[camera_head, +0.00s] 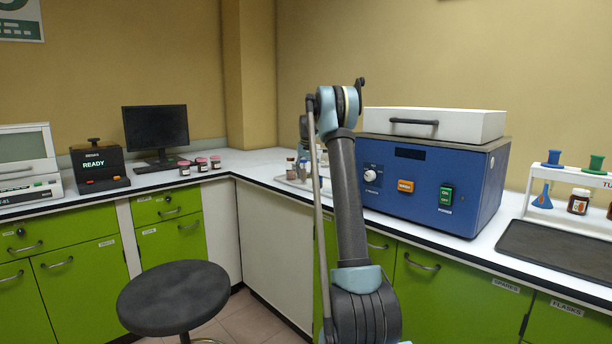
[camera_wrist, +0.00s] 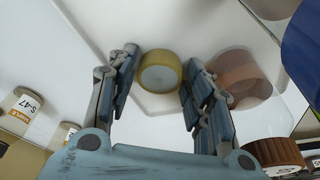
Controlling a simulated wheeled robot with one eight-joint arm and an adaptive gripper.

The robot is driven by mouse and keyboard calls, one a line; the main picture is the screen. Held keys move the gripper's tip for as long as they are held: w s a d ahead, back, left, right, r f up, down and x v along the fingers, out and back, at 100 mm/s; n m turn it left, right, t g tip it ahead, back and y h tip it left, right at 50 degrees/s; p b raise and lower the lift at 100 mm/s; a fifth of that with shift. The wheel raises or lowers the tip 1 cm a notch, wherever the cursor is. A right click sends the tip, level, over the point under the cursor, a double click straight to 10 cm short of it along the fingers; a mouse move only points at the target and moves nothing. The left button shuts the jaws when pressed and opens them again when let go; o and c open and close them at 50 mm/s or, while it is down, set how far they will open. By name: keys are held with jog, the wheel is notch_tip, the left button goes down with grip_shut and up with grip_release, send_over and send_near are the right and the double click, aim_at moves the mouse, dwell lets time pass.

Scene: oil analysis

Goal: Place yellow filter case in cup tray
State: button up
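The yellow filter case (camera_wrist: 160,72) is a short round piece with a pale grey face, seen between my fingertips in the wrist view. My gripper (camera_wrist: 160,62) has one finger on each side, very close to the case; whether they press on it is unclear. A white tray (camera_wrist: 155,105) with a rounded corner lies beneath the case; I cannot tell if the case rests on it. In the head view the tray (camera_head: 290,183) shows partly on the counter behind my arm, which hides the gripper and the case.
A translucent orange-brown cup (camera_wrist: 240,78) stands right beside my right finger. Labelled vials (camera_wrist: 20,108) and a brown-capped jar (camera_wrist: 272,152) are near the gripper. The blue machine (camera_head: 430,180) stands just right of my arm. A stool (camera_head: 175,297) stands on the floor.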

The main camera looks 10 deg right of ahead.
jog(key=shift+r, duration=0.1)
jog(key=v, duration=1.2)
jog(key=s+r, duration=0.2)
jog(key=s, duration=1.5)
jog(key=s+f, duration=0.2)
jog(key=s, duration=0.9)
jog(key=s+f, duration=0.3)
jog(key=s, duration=0.7)
jog(key=s+f, duration=1.1)
jog(key=s, duration=0.3)
jog(key=s+f, duration=1.2)
jog(key=s, duration=0.3)
jog(key=shift+a+f+g, duration=0.2)
jog(key=shift+a+g, duration=0.1)
jog(key=shift+g, duration=0.1)
jog(key=shift+s, duration=0.15)
